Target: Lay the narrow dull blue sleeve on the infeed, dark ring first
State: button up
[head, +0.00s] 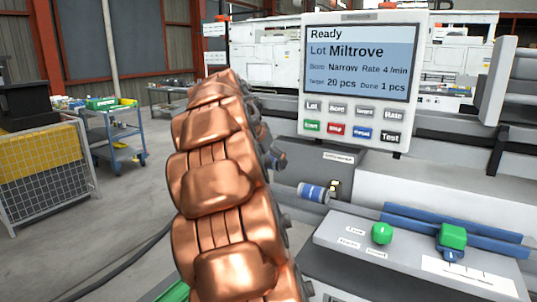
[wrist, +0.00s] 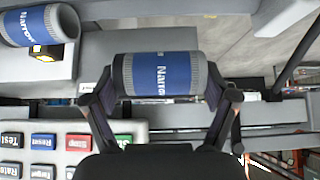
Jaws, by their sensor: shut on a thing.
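My gripper (wrist: 160,97) is shut on a blue sleeve (wrist: 175,72) in the wrist view, with one finger at each end. A second blue sleeve marked "Narrow" (wrist: 52,26) lies on a grey surface at the upper left. It also shows in the head view (head: 313,191), lying on its side next to a small yellow and black part. In the head view my copper arm hides the held sleeve and most of my gripper.
A control panel (head: 361,75) reads Ready, Lot Miltrove, Bore Narrow, Done 1 pcs. A grey console (head: 350,240) with green knobs and blue rails stands at the lower right. A blue cart (head: 115,135) and a wire-mesh bin (head: 40,175) stand left; the floor between is open.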

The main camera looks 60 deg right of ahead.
jog(key=shift+f+b, duration=1.55)
jog(key=shift+f, duration=1.3)
jog(key=o, duration=1.2)
jog(key=d+r+p+v, duration=0.1)
jog(key=v, duration=0.4)
jog(key=d+p+v, duration=0.1)
jog(key=v, duration=0.5)
jog(key=d+r+p+v, duration=0.1)
jog(key=v, duration=0.4)
jog(key=shift+a+r, duration=0.15)
jog(key=shift+r, duration=0.35)
